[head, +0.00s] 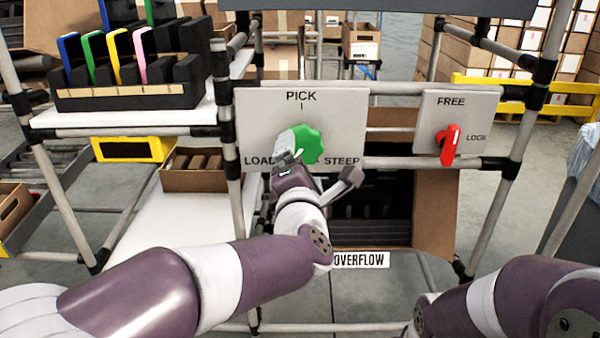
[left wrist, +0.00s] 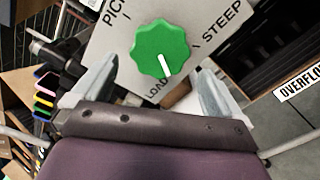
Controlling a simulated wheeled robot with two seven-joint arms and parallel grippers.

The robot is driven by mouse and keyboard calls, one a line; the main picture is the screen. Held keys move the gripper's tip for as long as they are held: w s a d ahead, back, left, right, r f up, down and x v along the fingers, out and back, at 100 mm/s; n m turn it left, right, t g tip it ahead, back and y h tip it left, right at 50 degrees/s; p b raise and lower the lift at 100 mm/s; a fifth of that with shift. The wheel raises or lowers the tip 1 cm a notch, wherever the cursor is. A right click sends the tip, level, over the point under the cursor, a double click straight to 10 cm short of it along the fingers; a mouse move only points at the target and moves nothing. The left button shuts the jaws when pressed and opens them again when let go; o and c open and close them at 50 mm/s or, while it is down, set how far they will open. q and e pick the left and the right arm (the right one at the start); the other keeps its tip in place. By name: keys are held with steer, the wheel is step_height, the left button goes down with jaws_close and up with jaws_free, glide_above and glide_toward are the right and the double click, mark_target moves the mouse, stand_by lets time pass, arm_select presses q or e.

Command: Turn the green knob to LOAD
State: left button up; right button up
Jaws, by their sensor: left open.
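The green knob (head: 308,144) is on a pale panel (head: 352,117) lettered PICK at top, LOAD at lower left and STEEP at lower right. The knob also shows in the left wrist view (left wrist: 160,48). Its white pointer lies on the side toward the LOAD lettering (left wrist: 158,88), seeming slightly off its middle. My left gripper (head: 320,163) is open in front of the panel; in the left wrist view its fingers (left wrist: 153,85) stand apart, below the knob's two sides. The knob is not clamped; contact cannot be told. My right gripper is out of view.
A second panel lettered FREE and LOCK has a red handle (head: 449,144) to the right. An open carton (head: 433,200) and an OVERFLOW label (head: 361,260) are below. A dark rack (head: 130,85) with coloured pieces stands left. Pale frame tubes surround the panels.

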arm_select(q)
steer(key=s+p, duration=0.1)
steer(key=s, duration=0.4)
steer(key=shift+s, duration=0.35)
